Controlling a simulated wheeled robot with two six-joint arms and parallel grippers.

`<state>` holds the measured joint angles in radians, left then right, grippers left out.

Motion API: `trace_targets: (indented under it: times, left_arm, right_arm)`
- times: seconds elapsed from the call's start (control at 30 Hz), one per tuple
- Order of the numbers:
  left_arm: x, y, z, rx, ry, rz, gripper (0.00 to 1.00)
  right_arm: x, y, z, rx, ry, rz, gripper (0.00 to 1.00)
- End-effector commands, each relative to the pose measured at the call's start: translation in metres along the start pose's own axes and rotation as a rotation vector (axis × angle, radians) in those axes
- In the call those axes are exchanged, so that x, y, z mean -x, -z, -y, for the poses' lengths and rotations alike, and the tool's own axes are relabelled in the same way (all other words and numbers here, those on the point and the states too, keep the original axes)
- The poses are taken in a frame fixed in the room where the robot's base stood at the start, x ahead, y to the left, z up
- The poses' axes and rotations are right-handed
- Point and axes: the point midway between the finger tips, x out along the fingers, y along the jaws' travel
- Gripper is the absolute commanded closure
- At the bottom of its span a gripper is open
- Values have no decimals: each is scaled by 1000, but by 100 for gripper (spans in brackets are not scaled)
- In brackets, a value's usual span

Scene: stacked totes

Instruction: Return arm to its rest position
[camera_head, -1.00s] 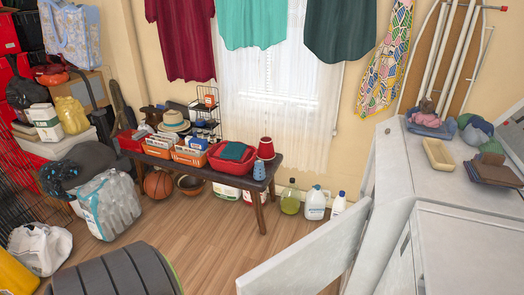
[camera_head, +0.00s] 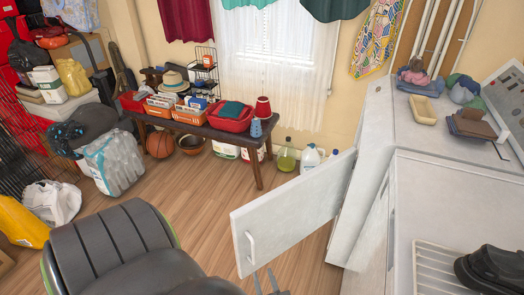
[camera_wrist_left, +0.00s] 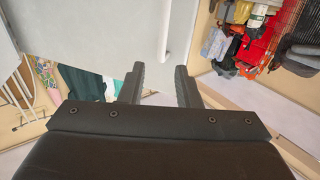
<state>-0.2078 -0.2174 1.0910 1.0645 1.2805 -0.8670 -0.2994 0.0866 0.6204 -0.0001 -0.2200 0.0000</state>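My left gripper (camera_head: 265,279) shows at the bottom edge of the head view, just below the open white door (camera_head: 290,212) and its bar handle (camera_head: 250,246). In the left wrist view the two dark fingers of this gripper (camera_wrist_left: 158,82) stand apart with nothing between them, so it is open. The white door (camera_wrist_left: 90,28) and its handle (camera_wrist_left: 165,30) lie beyond the fingertips there. I cannot tell the exact gap between fingers and handle, but no grip on it shows. My right gripper is in neither view.
White appliances (camera_head: 455,215) stand at right; a black shoe-like item (camera_head: 495,268) lies on a white rack (camera_head: 432,262). A bench (camera_head: 262,152) with baskets stands at the back. The wooden floor between is clear.

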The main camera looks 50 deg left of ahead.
Motion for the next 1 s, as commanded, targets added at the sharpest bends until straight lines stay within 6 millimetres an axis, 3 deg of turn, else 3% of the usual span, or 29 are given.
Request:
trace_targets:
  times: [0.2,0.5,0.73,0.87,1.0]
  left_arm:
    - [2,0,0,0,-2,0,70]
    - [2,0,0,0,-2,0,70]
    - [1,-4,-3,-5,-36,3,70]
    - [0,-23,-15,-21,-194,38,70]
    - [11,-67,-28,-77,-463,155,70]
  right_arm:
    - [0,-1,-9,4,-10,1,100]
    - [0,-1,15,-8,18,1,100]
    - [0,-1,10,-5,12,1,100]
    - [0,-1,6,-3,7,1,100]
    - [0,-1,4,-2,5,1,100]
